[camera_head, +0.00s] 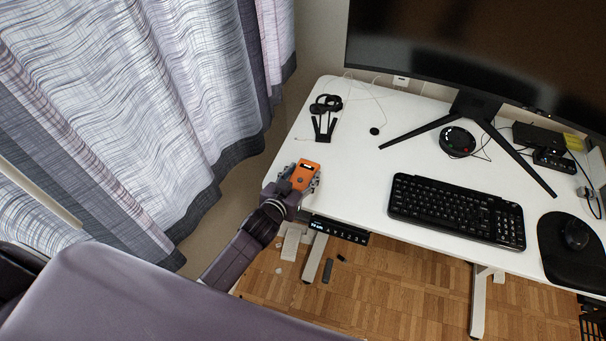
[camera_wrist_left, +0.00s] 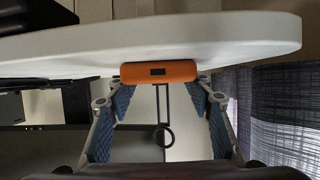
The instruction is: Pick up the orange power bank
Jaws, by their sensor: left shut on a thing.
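The orange power bank (camera_head: 304,173) is at the front left corner of the white desk, with a small dark display on its face. In the left wrist view the power bank (camera_wrist_left: 159,72) lies across the fingertips, its end and dark screen facing the camera. My left gripper (camera_head: 303,180) is at the desk corner, shut on the power bank, with a finger on each side. In the left wrist view my left gripper (camera_wrist_left: 160,88) shows blue pads spread around it. Whether the power bank touches the desk top is hard to tell. My right gripper is not in view.
The white desk (camera_head: 350,190) holds a black keyboard (camera_head: 457,211), a black stand (camera_head: 325,117), a monitor on a wide-legged base, a round black device (camera_head: 457,141) and a mouse (camera_head: 575,234) on a dark pad. Curtains (camera_head: 170,90) hang at the left. Desk room between power bank and keyboard is clear.

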